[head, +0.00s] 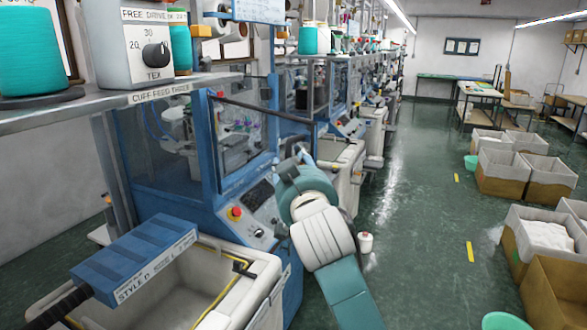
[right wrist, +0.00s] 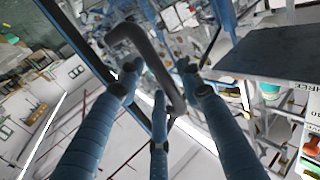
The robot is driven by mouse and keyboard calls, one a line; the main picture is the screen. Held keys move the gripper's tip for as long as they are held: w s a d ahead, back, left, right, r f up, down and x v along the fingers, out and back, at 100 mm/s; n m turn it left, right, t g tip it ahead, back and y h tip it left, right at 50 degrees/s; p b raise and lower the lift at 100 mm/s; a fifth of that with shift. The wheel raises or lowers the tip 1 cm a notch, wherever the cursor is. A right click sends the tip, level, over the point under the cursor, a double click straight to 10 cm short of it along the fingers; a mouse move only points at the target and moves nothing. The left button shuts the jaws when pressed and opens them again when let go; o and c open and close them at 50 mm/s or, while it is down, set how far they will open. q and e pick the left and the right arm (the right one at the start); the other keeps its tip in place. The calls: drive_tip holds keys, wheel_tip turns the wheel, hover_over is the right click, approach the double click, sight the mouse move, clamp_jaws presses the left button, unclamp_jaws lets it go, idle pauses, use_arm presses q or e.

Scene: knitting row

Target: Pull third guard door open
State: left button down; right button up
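A row of blue-framed knitting machines with clear guard doors runs away from me on the left in the head view. The nearest clear guard door (head: 245,135) looks closed; I cannot tell which door counts as third. My right arm reaches forward past it, and my right gripper (head: 304,154) is mostly hidden behind its own wrist. In the right wrist view, the right gripper (right wrist: 158,80) has its fingers spread around a dark bent bar handle (right wrist: 150,58). The handle lies between the fingers; firm contact cannot be told. My left gripper is out of view.
A control panel with a red button (head: 235,213) is left of my arm. A white cone (head: 366,242) stands on the floor. The green aisle (head: 410,200) is clear; boxes (head: 545,240) line its right.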

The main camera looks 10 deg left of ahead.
drive_tip(key=v, duration=1.2)
